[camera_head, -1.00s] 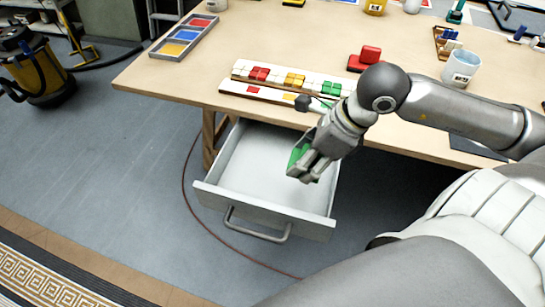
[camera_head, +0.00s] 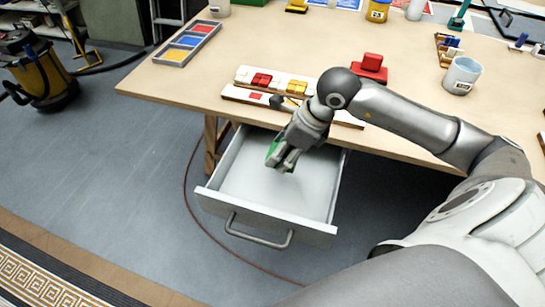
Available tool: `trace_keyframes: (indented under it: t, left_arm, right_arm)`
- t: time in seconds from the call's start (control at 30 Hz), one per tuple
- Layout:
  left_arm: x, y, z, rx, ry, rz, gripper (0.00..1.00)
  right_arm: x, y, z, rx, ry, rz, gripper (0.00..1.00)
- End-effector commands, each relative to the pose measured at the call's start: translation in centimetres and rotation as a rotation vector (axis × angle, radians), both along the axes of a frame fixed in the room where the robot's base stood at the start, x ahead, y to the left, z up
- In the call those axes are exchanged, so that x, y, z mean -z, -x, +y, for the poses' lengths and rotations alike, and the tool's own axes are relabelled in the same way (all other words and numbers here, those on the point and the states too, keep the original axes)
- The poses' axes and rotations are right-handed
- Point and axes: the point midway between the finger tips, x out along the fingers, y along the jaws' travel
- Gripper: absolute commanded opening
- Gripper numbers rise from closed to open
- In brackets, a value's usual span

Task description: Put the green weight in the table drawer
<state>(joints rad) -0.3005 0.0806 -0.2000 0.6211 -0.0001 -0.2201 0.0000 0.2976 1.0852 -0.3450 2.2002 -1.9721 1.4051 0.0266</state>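The table drawer (camera_head: 262,205) is pulled open below the table's front edge, and its white floor is bare. My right gripper (camera_head: 280,166) points down over the back part of the drawer. It is shut on the green weight (camera_head: 272,151), of which only a part shows beside the fingers. I cannot tell whether the weight touches the drawer floor. My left gripper is not in view.
The table (camera_head: 190,86) holds mosaic strips (camera_head: 262,80) near its front edge, a tray of coloured tiles (camera_head: 186,43), a red weight (camera_head: 370,66) and a white cup (camera_head: 461,75). My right arm passes over the table's front edge. A yellow-black vacuum cleaner (camera_head: 38,70) stands on the floor at left.

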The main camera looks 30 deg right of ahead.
Motion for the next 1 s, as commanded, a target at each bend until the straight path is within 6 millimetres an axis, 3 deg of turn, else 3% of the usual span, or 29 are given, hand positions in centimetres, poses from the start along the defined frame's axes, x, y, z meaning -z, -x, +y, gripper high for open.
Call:
trace_keyframes:
  t: [0.1, 0.3, 0.5, 0.73, 1.0]
  left_arm:
    - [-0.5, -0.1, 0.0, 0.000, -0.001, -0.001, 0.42]
    - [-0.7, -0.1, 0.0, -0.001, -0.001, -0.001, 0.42]
    - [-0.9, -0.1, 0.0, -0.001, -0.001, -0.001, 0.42]
    - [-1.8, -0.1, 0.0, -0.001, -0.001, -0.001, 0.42]
    - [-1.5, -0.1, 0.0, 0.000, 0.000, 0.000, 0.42]
  right_arm:
    - [2.3, -1.8, 0.2, 0.003, -0.005, 0.004, 0.10]
    - [4.5, -3.6, 0.3, 0.001, -0.001, 0.001, 0.10]
    - [5.4, -4.4, 0.3, 0.001, -0.001, 0.001, 0.10]
    - [8.3, -4.4, 0.3, 0.002, 0.000, 0.003, 0.10]
    - [8.6, -4.4, 0.3, 0.000, 0.001, -0.001, 0.10]
